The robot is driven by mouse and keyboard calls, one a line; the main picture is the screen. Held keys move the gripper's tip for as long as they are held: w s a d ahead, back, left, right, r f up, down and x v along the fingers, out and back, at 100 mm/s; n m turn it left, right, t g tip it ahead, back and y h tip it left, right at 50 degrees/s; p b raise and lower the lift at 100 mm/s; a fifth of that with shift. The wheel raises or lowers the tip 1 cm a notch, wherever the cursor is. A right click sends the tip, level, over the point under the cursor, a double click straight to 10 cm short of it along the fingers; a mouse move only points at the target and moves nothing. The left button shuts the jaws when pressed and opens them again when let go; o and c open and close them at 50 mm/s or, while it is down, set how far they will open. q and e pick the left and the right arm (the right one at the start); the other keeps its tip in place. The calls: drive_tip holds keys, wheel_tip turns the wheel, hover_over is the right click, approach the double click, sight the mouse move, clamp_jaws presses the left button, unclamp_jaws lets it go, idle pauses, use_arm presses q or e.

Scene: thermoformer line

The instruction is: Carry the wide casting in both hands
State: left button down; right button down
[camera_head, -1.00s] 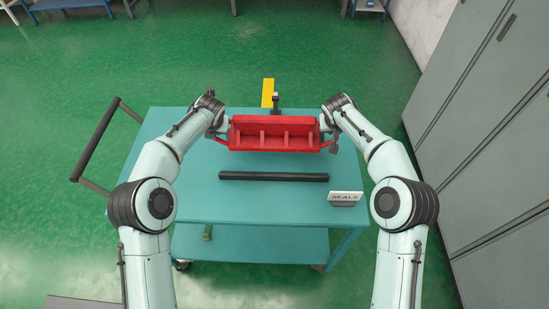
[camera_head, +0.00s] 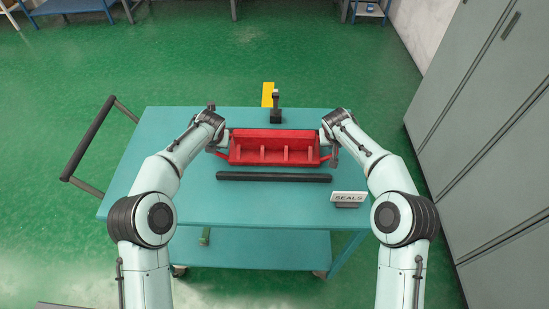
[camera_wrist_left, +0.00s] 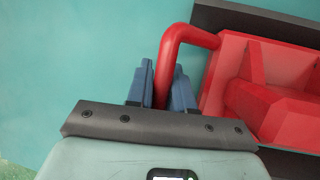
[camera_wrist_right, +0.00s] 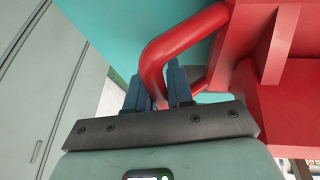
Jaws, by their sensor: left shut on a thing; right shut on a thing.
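The wide red casting (camera_head: 273,158) is an open, ribbed tray shape with a bent bar handle at each end. It is over the teal cart top, roughly level, just behind a black bar. My left gripper (camera_head: 214,147) is shut on its left handle, also seen in the left wrist view (camera_wrist_left: 170,65). My right gripper (camera_head: 331,153) is shut on its right handle, also seen in the right wrist view (camera_wrist_right: 165,52). I cannot tell for sure whether its underside touches the cart or hangs a little above it.
The teal cart (camera_head: 270,215) has a black bar (camera_head: 273,177) lying across its top, a SEALS sign (camera_head: 348,198) at front right, and a black post (camera_head: 276,107) behind the casting. Grey cabinets (camera_head: 485,130) stand at the right.

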use_arm(q)
drive_tip(key=c, duration=1)
unclamp_jaws()
drive_tip(key=shift+s, duration=0.1)
use_arm(e)
drive_tip(key=c, duration=1)
unclamp_jaws()
drive_tip(key=shift+s, duration=0.1)
drive_tip(key=shift+r, duration=0.15)
use_arm(q)
drive_tip(key=v, duration=1.2)
use_arm(e)
drive_tip(key=v, duration=1.1)
drive_tip(key=shift+s+r, duration=0.25)
drive_tip(key=shift+a, duration=0.1)
